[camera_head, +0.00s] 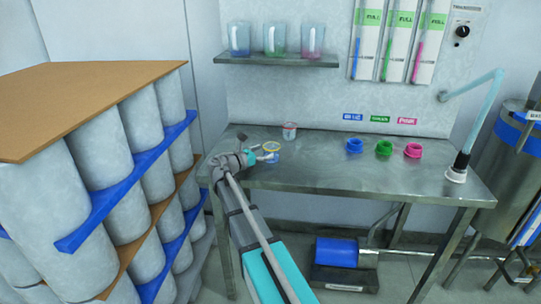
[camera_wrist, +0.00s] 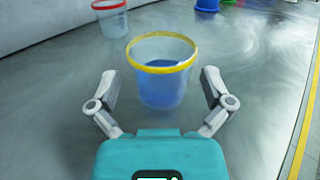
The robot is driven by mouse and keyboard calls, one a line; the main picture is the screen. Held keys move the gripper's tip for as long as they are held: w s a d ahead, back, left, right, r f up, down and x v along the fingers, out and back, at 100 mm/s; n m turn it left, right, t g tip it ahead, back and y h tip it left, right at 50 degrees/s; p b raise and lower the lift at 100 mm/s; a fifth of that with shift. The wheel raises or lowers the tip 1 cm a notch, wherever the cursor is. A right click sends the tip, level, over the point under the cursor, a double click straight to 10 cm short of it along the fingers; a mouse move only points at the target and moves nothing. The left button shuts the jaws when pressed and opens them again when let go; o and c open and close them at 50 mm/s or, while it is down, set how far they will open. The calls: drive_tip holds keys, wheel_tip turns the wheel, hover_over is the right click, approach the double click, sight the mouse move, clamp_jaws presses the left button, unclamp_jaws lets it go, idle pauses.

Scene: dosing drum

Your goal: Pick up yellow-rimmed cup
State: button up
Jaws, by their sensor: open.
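The yellow-rimmed cup (camera_wrist: 162,70) stands upright on the metal table, with blue contents in its lower part. It also shows in the head view (camera_head: 271,151), just right of my gripper (camera_head: 262,155). In the wrist view my gripper (camera_wrist: 157,88) is open, with one finger to the left and one to the right of the cup's near side. I see a gap between each finger and the cup wall. The cup's base is partly hidden by shading and its own contents.
A red-rimmed cup (camera_head: 290,131) stands behind on the table (camera_head: 320,180). Blue (camera_head: 354,146), green (camera_head: 384,147) and pink (camera_head: 413,150) ring-like pieces stand further right. Stacked drums (camera_head: 130,130) are close on the left. A shelf (camera_head: 277,61) holds three cups above. The table's middle is clear.

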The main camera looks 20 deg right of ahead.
sight(277, 145)
drive_tip(key=shift+w+d, duration=0.2)
drive_tip(key=shift+d, duration=0.8)
drive_tip(key=shift+w+d, duration=0.2)
drive_tip(key=shift+d, duration=0.75)
drive_tip(key=c, duration=1.1)
drive_tip(key=shift+r+p, duration=0.45)
drive_tip(key=shift+r+p, duration=1.2)
drive_tip(key=s+r+p, duration=0.9)
drive_tip(key=s, duration=0.4)
drive_tip(key=shift+s+a+r+p, duration=0.3)
drive_tip(key=shift+s+a+p, duration=0.05)
drive_tip(key=shift+s+a, duration=0.1)
